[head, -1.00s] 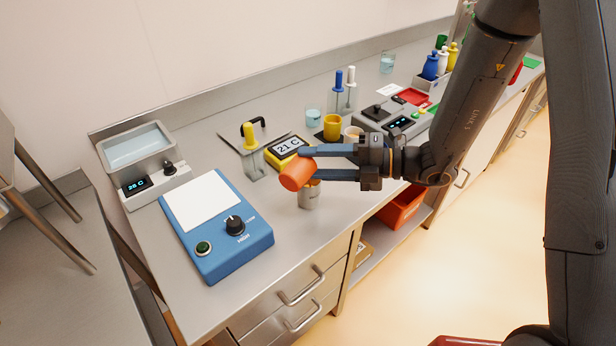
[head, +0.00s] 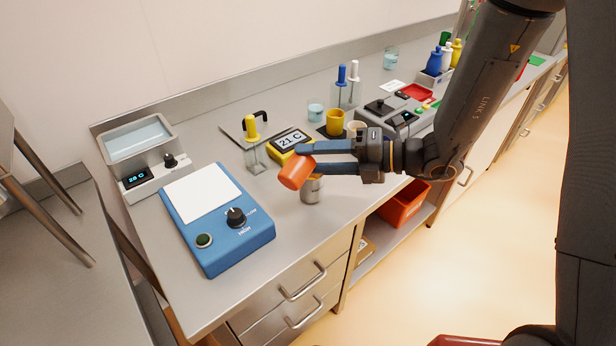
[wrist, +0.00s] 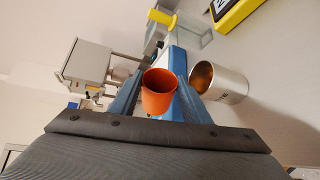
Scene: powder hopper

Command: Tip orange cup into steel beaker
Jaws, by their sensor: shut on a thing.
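My gripper (head: 304,162) is shut on the orange cup (head: 294,173) and holds it tilted above the bench. The cup also shows between the fingers in the wrist view (wrist: 159,98), with its mouth visible. The steel beaker (head: 311,191) stands upright on the bench, just below and right of the cup in the head view. The cup covers part of its top. In the wrist view the beaker (wrist: 230,84) lies right of the cup, its open mouth showing a brownish inside. I see no powder falling and cannot tell what the cup holds.
A blue hotplate or scale (head: 243,240) lies to the left, with a water bath (head: 140,150) behind it. A glass holder with a yellow-handled tool (head: 254,150) and a yellow display (head: 290,143) stand behind the cup. Bare bench lies in front of the beaker.

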